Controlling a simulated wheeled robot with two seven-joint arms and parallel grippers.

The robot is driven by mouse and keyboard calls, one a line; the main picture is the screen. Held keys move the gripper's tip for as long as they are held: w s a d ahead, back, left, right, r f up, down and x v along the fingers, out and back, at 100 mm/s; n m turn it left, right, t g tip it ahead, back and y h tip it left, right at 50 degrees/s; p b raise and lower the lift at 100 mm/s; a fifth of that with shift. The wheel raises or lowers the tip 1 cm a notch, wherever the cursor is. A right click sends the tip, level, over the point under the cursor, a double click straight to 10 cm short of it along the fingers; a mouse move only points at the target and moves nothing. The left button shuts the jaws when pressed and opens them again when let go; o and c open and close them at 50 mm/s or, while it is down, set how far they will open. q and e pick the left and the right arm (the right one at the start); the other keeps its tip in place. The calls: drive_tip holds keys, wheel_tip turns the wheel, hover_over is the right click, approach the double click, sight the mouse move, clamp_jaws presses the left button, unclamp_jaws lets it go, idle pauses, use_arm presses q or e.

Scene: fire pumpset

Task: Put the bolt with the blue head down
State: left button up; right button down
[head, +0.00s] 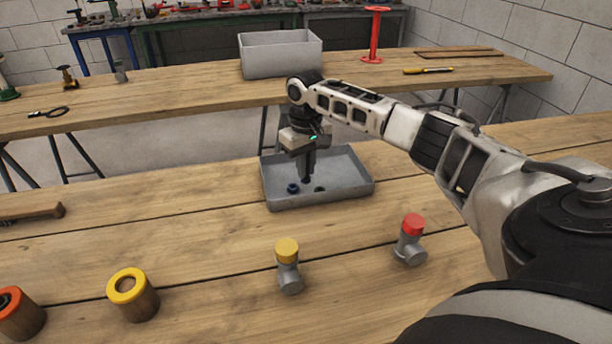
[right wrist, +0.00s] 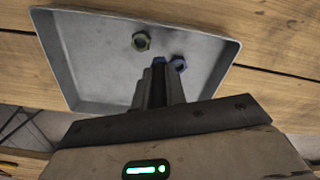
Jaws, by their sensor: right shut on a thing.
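My right gripper (head: 307,178) points down into the grey tray (head: 345,192) on the near table. A dark green nut (right wrist: 141,41) lies close by. My left gripper is out of view.
A yellow-capped fitting (head: 287,265) and a red-capped fitting (head: 410,240) stand in front of the tray. A yellow-ringed cylinder (head: 133,296) and an orange-ringed one (head: 20,314) stand at the left. A grey bin (head: 281,56) is on the far table.

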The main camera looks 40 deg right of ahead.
drive_tip(key=shift+f, duration=1.5)
drive_tip(key=shift+f, duration=0.2)
drive_tip(key=c, duration=1.4)
unclamp_jaws()
drive_tip(key=shift+c, duration=0.2)
wheel_tip(320, 180, up, 12)
drive_tip(key=shift+r, duration=0.2)
